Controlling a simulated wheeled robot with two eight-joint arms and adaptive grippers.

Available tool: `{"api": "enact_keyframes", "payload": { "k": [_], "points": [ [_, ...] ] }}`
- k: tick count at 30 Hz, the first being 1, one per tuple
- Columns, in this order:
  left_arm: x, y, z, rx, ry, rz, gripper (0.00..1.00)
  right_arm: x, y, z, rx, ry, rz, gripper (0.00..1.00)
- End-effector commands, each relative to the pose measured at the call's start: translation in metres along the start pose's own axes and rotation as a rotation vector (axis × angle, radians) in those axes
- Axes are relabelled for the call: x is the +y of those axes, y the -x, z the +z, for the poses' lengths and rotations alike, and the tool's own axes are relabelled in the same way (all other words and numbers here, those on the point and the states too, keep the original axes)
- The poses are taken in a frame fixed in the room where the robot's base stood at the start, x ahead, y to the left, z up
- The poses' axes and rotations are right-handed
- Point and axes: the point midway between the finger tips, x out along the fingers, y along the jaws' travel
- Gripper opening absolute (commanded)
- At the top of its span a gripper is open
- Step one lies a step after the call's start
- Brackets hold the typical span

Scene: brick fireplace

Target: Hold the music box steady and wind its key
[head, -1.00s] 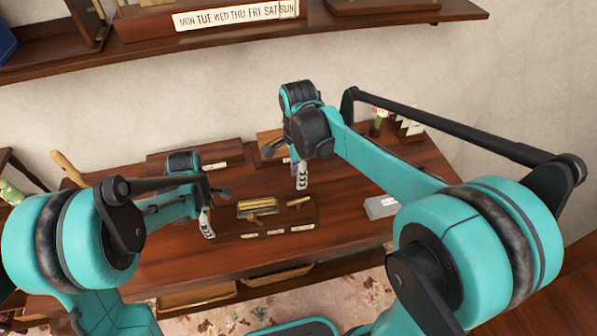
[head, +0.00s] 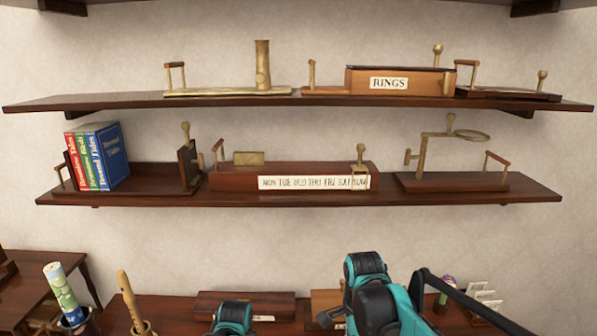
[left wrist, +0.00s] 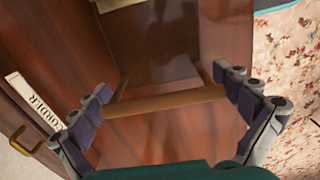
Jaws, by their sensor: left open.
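I cannot pick out the music box or its key with certainty in either current view. In the left wrist view my left gripper (left wrist: 165,88) is open, its two padded fingers spread wide. A round wooden bar (left wrist: 165,103) spans the space between the fingers, over dark red-brown wood. I cannot tell whether the bar belongs to the music box, or whether the fingers touch it. In the head view only the tops of my two wrists show at the bottom edge; both grippers are cut off below the frame.
Wall shelves hold books (head: 97,157), a weekday-labelled box (head: 230,179), a "RINGS" box (head: 360,80) and a ring stand (head: 422,155). A recorder (head: 130,300) and a patterned tube (head: 62,290) stand lower left. A recorder label (left wrist: 35,105) and a brass handle (left wrist: 25,138) show near my left gripper.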

Motion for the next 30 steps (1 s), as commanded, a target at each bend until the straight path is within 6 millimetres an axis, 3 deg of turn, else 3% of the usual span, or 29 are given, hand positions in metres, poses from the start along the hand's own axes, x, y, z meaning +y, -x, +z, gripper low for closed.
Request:
{"api": "enact_keyframes", "payload": {
  "k": [12,20,25,30],
  "points": [
    [-0.001,0.083,0.000,0.000,0.000,0.000,1.00,0.000,0.000,0.000,0.000,0.000,0.000,0.31],
    [-0.001,0.113,0.000,0.000,-0.006,0.003,1.00,0.001,0.001,0.000,0.000,0.006,-0.003,0.31],
    [-0.018,0.132,-0.005,0.005,-0.146,0.061,1.00,0.017,0.009,-0.006,0.002,0.148,-0.061,0.31],
    [-0.057,0.157,-0.014,0.053,-0.477,0.198,1.00,0.051,0.021,-0.017,0.046,0.487,-0.199,0.31]
  ]
}}
